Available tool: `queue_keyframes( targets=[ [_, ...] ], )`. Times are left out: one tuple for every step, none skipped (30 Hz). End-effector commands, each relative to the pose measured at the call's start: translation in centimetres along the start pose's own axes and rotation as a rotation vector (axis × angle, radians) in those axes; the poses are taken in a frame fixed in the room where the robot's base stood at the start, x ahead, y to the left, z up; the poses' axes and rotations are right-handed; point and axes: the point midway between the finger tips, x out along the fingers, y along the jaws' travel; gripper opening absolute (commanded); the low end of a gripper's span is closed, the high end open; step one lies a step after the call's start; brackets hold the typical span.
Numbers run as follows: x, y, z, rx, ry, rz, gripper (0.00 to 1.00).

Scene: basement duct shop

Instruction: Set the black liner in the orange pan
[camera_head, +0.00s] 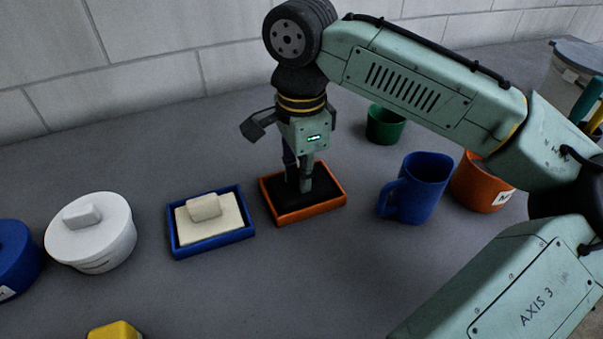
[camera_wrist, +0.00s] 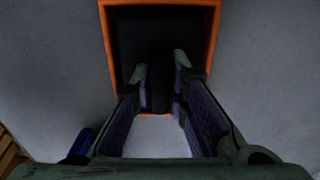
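The orange pan (camera_head: 312,214) is a shallow rectangular tray on the grey table, right of the blue pan. The black liner (camera_head: 328,191) lies inside its rim and looks about level; whether it rests on the pan floor is hidden. My gripper (camera_head: 300,187) points down into the pan. In the wrist view the orange rim (camera_wrist: 214,35) surrounds the black liner (camera_wrist: 160,35) at the far end and sides. There my gripper (camera_wrist: 161,72) has its fingertips on either side of a dark grip block on the liner, seemingly closed on it; the picture is dim there.
The blue pan (camera_head: 215,242) holds a cream liner (camera_head: 232,222) with a block on top. A white lidded pot (camera_head: 98,250) stands left. A blue mug (camera_head: 420,190), an orange pot (camera_head: 480,185) and a green cup (camera_head: 384,126) stand right. A yellow object (camera_head: 115,331) is in front.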

Motion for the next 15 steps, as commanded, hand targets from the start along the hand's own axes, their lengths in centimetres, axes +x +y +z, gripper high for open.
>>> queue_keyframes(
  targets=[
    [-0.04, 0.0, 0.0, 0.0, 0.0, 0.0, 0.19],
    [-0.03, 0.0, 0.0, 0.0, 0.0, 0.0, 0.21],
    [-0.04, 0.0, 0.0, 0.0, 0.0, 0.0, 0.23],
    [-0.04, 0.0, 0.0, 0.0, 0.0, 0.0, 0.25],
    [-0.04, 0.0, 0.0, 0.0, 0.001, 0.0, 0.27],
    [-0.04, 0.0, 0.0, 0.0, 0.001, 0.0, 0.3],
    [-0.04, 0.0, 0.0, 0.0, 0.001, 0.0, 0.32],
    [-0.04, 0.0, 0.0, 0.0, 0.001, 0.0, 0.33],
    [-0.04, 0.0, 0.0, 0.0, 0.001, 0.0, 0.33],
    [-0.04, 0.0, 0.0, 0.0, 0.001, 0.0, 0.33],
    [-0.04, 0.0, 0.0, 0.0, 0.001, 0.0, 0.33],
    [-0.04, 0.0, 0.0, 0.0, 0.001, 0.0, 0.33],
    [-0.04, 0.0, 0.0, 0.0, 0.001, 0.0, 0.33],
    [-0.04, 0.0, 0.0, 0.0, 0.001, 0.0, 0.33],
    [-0.06, 0.0, 0.0, 0.0, 0.001, 0.0, 0.33]
  ],
)
